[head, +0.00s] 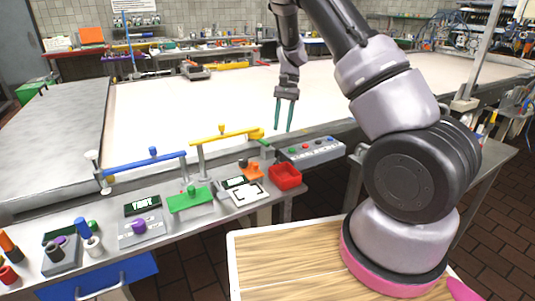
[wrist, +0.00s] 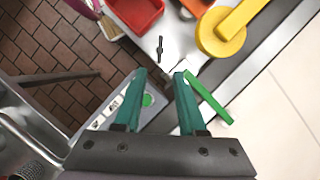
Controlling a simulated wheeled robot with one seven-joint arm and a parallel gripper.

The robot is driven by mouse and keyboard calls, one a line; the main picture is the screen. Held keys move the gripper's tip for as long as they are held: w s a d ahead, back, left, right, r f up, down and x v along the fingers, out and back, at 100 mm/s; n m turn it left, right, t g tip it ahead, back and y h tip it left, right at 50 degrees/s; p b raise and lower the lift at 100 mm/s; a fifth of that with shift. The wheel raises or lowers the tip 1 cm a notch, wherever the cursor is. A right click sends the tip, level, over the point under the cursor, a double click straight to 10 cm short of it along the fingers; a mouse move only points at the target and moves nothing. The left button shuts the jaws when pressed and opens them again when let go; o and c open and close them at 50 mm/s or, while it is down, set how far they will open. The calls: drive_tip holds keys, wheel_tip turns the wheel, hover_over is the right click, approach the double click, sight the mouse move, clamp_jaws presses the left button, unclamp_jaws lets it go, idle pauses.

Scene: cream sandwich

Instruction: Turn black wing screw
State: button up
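A small thin black piece, which looks like the black wing screw (wrist: 160,47), stands out against the grey metal surface in the wrist view, just ahead of the gap between my fingertips. In the head view I cannot make it out clearly. My gripper (head: 283,129) has two green fingers and points down above the bench near the control box. In the wrist view my gripper (wrist: 160,75) is open and empty, with its fingers apart. They do not touch the black piece.
A red tray (head: 285,176) and a yellow lever (head: 226,134) are close by. A button box (head: 312,149) lies right of the tray. A green bar (wrist: 208,98) lies beside my right finger in the wrist view. The wide pale worktop (head: 220,100) behind is mostly clear.

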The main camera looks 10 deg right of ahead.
sight(278, 157)
drive_tip(key=x, duration=1)
drive_tip(key=shift+a+f, duration=0.1)
drive_tip(key=shift+f, duration=0.15)
clamp_jaws()
